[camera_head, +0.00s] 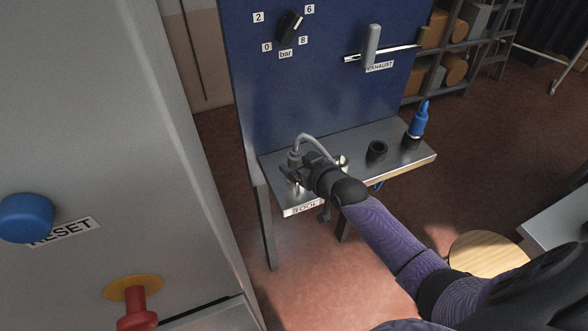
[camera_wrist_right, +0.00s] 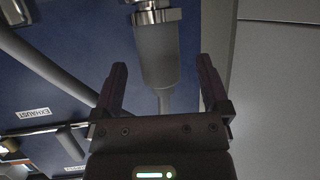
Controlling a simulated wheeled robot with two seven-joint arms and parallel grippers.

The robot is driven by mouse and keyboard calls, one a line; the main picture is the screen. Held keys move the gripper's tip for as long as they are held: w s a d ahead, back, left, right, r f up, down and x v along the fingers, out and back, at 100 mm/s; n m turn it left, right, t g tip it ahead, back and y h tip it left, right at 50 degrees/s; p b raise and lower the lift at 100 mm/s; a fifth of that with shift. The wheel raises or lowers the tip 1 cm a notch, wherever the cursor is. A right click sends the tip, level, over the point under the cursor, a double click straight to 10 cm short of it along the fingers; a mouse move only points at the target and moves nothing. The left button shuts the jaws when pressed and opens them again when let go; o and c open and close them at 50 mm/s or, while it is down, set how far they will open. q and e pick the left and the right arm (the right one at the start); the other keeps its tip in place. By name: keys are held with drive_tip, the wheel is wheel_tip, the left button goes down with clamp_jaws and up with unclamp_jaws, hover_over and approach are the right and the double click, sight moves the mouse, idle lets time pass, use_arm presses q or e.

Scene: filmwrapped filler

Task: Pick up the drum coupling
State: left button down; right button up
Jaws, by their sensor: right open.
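The drum coupling appears to be the grey cylindrical fitting (camera_wrist_right: 157,55) with a shiny metal collar and a narrower tail in the right wrist view. In the head view its grey body (camera_head: 295,159) stands at the left end of the metal shelf, joined to a curved grey hose (camera_head: 320,145). My right gripper (camera_wrist_right: 162,66) is open, with one finger on each side of the grey body in the wrist view. Whether the fingers touch it I cannot tell. In the head view the right gripper (camera_head: 299,174) partly hides the fitting. My left gripper is not in view.
The metal shelf (camera_head: 405,160) also holds a black ring-shaped cup (camera_head: 377,150) and a blue-topped bottle (camera_head: 419,119). A blue panel (camera_head: 300,85) with a dial and lever rises behind. A grey cabinet (camera_head: 110,120) with blue and red buttons stands close on the left.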

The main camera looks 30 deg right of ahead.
drive_tip(key=shift+b+x, duration=0.35)
drive_tip(key=shift+x, duration=0.65)
drive_tip(key=shift+w+f, duration=0.2)
drive_tip(key=shift+w, duration=0.05)
drive_tip(key=shift+r, duration=0.1)
drive_tip(key=shift+c, duration=0.9)
clamp_jaws()
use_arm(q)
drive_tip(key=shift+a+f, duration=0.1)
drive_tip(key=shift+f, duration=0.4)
use_arm(e)
drive_tip(key=shift+r, duration=0.1)
